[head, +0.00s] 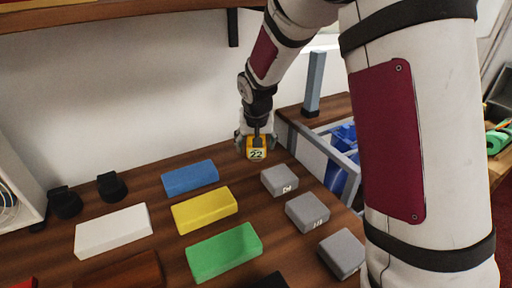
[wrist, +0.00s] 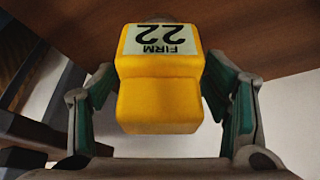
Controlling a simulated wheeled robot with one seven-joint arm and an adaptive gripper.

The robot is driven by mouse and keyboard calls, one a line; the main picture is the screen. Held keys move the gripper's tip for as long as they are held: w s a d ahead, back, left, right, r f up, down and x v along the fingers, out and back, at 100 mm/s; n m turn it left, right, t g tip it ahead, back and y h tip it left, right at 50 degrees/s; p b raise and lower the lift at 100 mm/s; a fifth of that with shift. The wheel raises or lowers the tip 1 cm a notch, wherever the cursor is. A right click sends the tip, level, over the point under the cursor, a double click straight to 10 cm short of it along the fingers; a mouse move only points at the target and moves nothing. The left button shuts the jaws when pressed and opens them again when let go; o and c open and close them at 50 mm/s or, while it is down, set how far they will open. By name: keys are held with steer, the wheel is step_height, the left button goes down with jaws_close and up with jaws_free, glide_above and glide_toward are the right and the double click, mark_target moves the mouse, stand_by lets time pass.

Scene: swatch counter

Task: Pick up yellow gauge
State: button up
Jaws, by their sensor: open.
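The yellow gauge (head: 256,149) is a small stepped block with a white label reading 22. It is at the far edge of the wooden counter, beyond the coloured blocks. In the wrist view the yellow gauge (wrist: 160,85) fills the middle, and its label reads FIRM 22. My gripper (head: 256,142) is at the gauge in the head view. In the wrist view my gripper (wrist: 160,110) is open, with one green-padded finger on each side of the gauge. Gaps show between the pads and the gauge. Whether the gauge rests on the counter is hard to tell.
Blue (head: 190,177), yellow (head: 204,209), green (head: 224,252) and white (head: 113,231) blocks lie on the wooden counter (head: 150,190). Grey labelled blocks (head: 307,212) line its right side. Two black items (head: 111,186) stand at left. A shelf (head: 130,10) overhangs the back.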

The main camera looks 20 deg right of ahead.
steer(key=c, duration=1.5)
steer(key=shift+o, duration=0.2)
steer(key=shift+r, duration=0.55)
steer(key=v, duration=0.3)
steer(key=shift+w+p, duration=0.15)
steer(key=shift+p, duration=0.15)
steer(key=s+a, duration=0.2)
steer(key=s, duration=0.2)
steer(key=s+a, duration=0.2)
steer(key=s, duration=0.3)
steer(key=s+a+r, duration=0.1)
steer(key=s+a, duration=0.1)
steer(key=s, duration=0.2)
steer(key=shift+s+a+r, duration=0.1)
steer(key=shift+s+a, duration=0.05)
steer(key=shift+s, duration=0.25)
steer(key=o, duration=0.8)
steer(key=c, duration=0.4)
